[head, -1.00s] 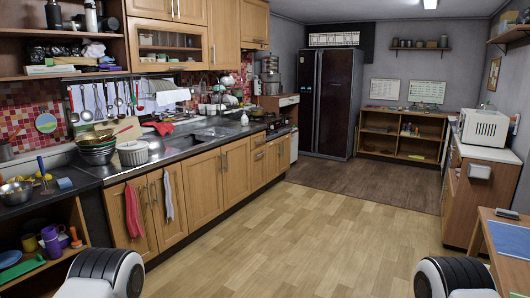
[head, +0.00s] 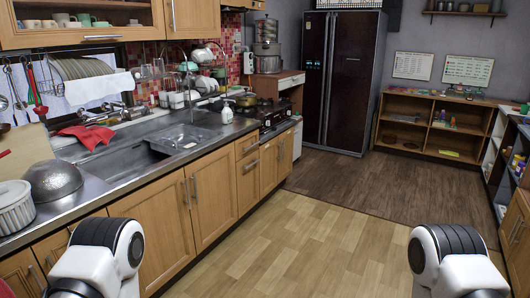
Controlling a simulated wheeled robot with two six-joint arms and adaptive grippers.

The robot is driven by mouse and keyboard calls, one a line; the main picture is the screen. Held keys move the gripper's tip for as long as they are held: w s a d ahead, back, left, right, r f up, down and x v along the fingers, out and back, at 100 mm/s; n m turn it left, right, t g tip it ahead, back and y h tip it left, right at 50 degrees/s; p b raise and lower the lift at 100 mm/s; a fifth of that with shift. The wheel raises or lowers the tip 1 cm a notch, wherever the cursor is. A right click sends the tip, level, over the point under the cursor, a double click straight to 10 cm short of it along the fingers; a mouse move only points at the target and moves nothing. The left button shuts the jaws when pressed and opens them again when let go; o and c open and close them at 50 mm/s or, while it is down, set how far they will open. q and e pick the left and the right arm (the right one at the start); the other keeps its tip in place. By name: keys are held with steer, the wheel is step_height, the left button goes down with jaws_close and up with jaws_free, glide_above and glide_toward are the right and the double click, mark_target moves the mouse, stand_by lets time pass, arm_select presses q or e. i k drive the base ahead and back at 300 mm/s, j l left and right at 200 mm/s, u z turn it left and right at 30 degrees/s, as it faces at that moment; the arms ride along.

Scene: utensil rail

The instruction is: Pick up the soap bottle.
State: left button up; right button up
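A small pale bottle (head: 227,112), which looks like the soap bottle, stands on the counter at the far right end of the sink, in front of the dish rack. It is small in the picture, so its details are hard to tell. Parts of both my arms show at the lower edge, one left of the middle and one at the right. Neither gripper is in the picture.
The steel sink (head: 126,160) is set in the long counter (head: 60,205). A red cloth (head: 86,136), a metal bowl (head: 53,179) and a white ribbed pot (head: 14,206) are nearby. A stove (head: 268,112) lies beyond the bottle. The wooden floor (head: 290,225) is clear.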

mark_target(227, 117)
steer(key=i, duration=0.75)
steer(key=i+z, duration=0.1)
steer(key=i, duration=0.65)
steer(key=i+j, duration=0.15)
steer(key=i, duration=0.6)
steer(key=i+z, duration=0.1)
steer(key=i, duration=0.65)
steer(key=i+j, duration=0.2)
steer(key=i, duration=0.5)
